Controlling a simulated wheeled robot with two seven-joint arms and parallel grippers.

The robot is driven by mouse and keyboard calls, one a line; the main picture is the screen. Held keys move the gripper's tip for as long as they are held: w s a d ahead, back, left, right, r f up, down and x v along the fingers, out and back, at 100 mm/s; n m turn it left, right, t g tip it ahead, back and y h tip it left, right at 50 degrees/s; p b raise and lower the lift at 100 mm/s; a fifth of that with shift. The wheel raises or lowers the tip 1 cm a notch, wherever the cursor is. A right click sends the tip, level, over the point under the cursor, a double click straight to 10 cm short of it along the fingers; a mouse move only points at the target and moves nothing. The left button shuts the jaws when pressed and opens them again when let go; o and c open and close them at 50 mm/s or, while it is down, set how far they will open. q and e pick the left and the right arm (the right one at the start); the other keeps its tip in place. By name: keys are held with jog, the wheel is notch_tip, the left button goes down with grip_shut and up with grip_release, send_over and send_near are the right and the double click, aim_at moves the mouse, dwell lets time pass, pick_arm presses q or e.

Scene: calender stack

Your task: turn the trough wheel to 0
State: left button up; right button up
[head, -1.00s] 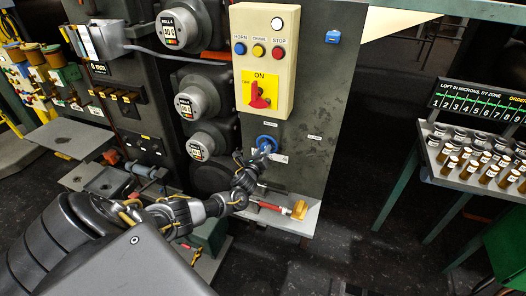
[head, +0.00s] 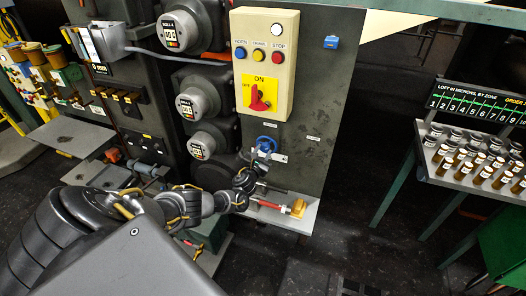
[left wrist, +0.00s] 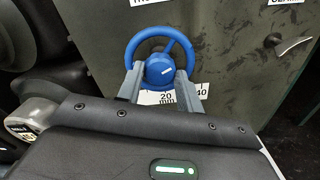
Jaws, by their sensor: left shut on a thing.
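The trough wheel is a blue handwheel (head: 266,143) on the dark grey machine panel, below the control box. In the left wrist view the blue wheel (left wrist: 137,42) shows its round rim, spokes and a hub with a white mark. A white scale plate (left wrist: 165,98) below it reads "20 mm" and "40"; the fingers and hub hide part of it. My left gripper (head: 262,156) is at the wheel from below, and in the left wrist view its two grey fingers (left wrist: 158,82) stand either side of the hub, shut on the wheel. My right gripper is not in view.
A cream control box (head: 265,50) with buttons and a red switch (head: 258,98) is above the wheel. Roll housings with dials (head: 201,146) stand to the left. A ledge (head: 285,222) with a red-handled tool lies below. A jar rack (head: 470,170) is at right.

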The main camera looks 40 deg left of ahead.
pick_arm(q)
jog(key=shift+m+p, duration=0.65)
jog(key=shift+m, duration=1.65)
jog(key=o, duration=1)
jog(key=shift+s+d, duration=0.1)
jog(key=shift+s, duration=0.05)
jog(key=p+v, duration=0.3)
jog(key=v, duration=0.7)
jog(key=shift+s, duration=0.2)
jog(key=shift+d, duration=0.1)
